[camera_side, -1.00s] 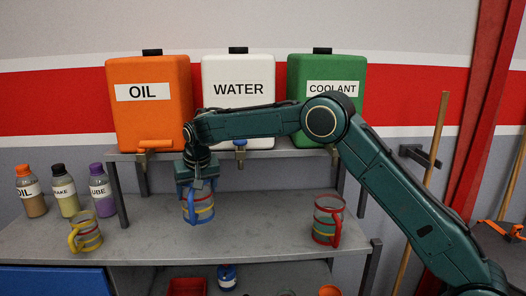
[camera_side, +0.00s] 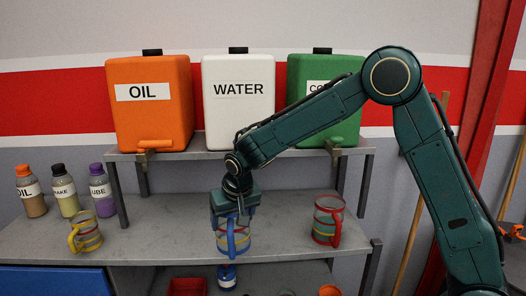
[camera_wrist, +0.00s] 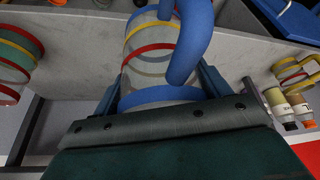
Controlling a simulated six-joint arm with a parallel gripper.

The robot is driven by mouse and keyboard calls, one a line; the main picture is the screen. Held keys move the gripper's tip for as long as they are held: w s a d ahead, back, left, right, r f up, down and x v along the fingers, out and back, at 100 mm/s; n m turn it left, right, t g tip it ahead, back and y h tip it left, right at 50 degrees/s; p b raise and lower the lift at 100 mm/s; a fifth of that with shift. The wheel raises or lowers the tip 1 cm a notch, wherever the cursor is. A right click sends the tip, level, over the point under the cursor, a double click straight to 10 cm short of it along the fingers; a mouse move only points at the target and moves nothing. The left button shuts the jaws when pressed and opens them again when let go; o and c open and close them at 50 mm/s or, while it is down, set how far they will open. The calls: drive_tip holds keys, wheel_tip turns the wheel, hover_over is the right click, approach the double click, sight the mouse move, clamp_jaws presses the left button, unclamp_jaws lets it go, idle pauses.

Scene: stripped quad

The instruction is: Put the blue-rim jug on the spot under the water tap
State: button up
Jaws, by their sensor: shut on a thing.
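My gripper (camera_side: 235,210) is shut on the blue-rim jug (camera_side: 233,241), a clear jug with coloured bands and a blue handle. The jug looks upright, near the bench's front edge; I cannot tell whether it touches the bench. In the wrist view the jug (camera_wrist: 150,50) sits between the fingers of my gripper (camera_wrist: 163,88), its blue handle toward the camera. The white water tank (camera_side: 238,95) stands on the raised shelf behind. Its tap and the spot under it are hidden behind my arm.
The red-rim jug (camera_side: 328,222) stands to the right on the bench (camera_side: 150,235), the yellow-rim jug (camera_side: 85,234) to the left. Several bottles (camera_side: 67,197) stand at the back left. Orange oil (camera_side: 150,105) and green coolant (camera_side: 318,75) tanks flank the water tank. Shelf posts stand behind.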

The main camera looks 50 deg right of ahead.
drive_tip(key=s+d+f, duration=0.1)
drive_tip(key=s+f, duration=0.1)
drive_tip(key=s, duration=1)
drive_tip(key=shift+d+f, duration=0.15)
drive_tip(key=shift+f, duration=0.15)
drive_tip(key=w+d, duration=0.3)
drive_tip(key=w, duration=0.5)
drive_tip(key=w+d, duration=0.3)
drive_tip(key=w, duration=0.4)
drive_tip(key=shift+w+d, duration=0.3)
drive_tip(key=shift+w, duration=0.05)
drive_tip(key=shift+w, duration=0.1)
drive_tip(key=shift+s+x, duration=0.15)
drive_tip(key=shift+x, duration=0.7)
drive_tip(key=shift+s+x, duration=0.15)
drive_tip(key=shift+x, duration=0.75)
drive_tip(key=shift+a+f, duration=0.15)
drive_tip(key=shift+f, duration=0.1)
drive_tip(key=o, duration=1.2)
drive_tip(key=shift+f, duration=0.1)
